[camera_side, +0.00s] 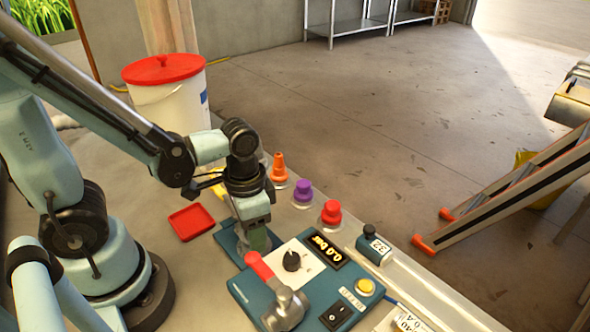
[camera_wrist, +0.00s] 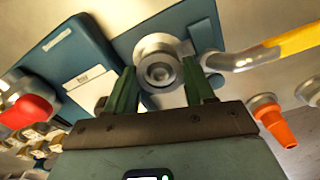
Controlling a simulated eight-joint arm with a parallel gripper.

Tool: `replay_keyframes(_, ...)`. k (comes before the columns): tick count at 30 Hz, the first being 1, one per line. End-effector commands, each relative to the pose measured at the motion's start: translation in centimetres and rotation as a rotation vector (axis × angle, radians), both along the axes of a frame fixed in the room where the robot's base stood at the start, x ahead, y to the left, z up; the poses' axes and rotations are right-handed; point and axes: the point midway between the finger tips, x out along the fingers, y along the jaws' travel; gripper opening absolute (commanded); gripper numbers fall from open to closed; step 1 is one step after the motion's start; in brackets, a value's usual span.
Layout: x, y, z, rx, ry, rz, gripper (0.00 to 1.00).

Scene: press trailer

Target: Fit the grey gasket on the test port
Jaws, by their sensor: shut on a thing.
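My gripper (camera_side: 258,240) points down over the teal base at the left end of the test unit (camera_side: 248,290). In the wrist view its two green fingers (camera_wrist: 160,82) stand either side of a round grey piece, the gasket (camera_wrist: 159,73), and are shut on it. The pale metal test port (camera_wrist: 156,42) shows directly behind the gasket, in line with it or nearly so. I cannot tell whether the gasket touches the port or is seated. In the side view the fingers and the unit hide both.
Orange (camera_side: 278,168), purple (camera_side: 303,190) and red (camera_side: 331,212) fittings stand in a row behind the unit. A red-handled metal part (camera_side: 285,305) rises near the gripper. A red tray (camera_side: 192,222) lies left. A pipe with a yellow handle (camera_wrist: 290,40) runs beside the port.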

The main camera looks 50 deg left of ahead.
Motion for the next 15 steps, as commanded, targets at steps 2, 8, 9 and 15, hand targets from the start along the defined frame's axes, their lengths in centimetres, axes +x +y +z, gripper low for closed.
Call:
replay_keyframes(2, 0.0, 0.0, 0.2, 0.0, 0.0, 0.0, 0.41)
replay_keyframes(8, 0.0, 0.0, 0.7, 0.0, 0.0, 0.0, 0.41)
replay_keyframes(9, 0.0, 0.0, 0.9, 0.0, 0.0, 0.0, 0.41)
replay_keyframes(15, 0.0, 0.0, 1.4, 0.0, 0.0, 0.0, 0.41)
